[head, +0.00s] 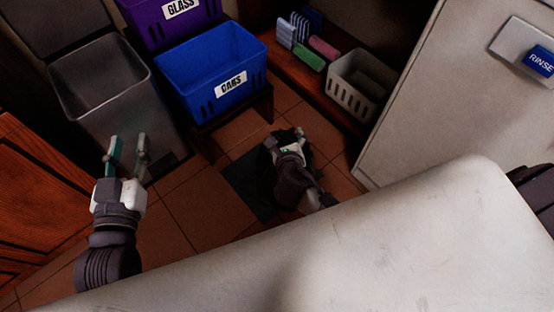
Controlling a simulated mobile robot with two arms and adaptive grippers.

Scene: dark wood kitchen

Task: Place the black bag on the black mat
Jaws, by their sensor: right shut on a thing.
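The black mat (243,182) lies flat on the tiled floor, in the middle of the head view. The black bag (268,163) is at the mat's right side, and its dark shape is partly covered by my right gripper. My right gripper (290,140) is shut on the bag from above; whether the bag touches the mat I cannot tell. My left gripper (128,156) is open and empty, in front of the grey bin at the left.
A grey open bin (108,87) stands at the left. A blue CANS crate (211,68) and a purple GLASS crate (170,22) are behind. A grey basket (356,88) sits on a low wooden shelf. A white appliance (430,90) is at the right. A pale surface (400,250) fills the front.

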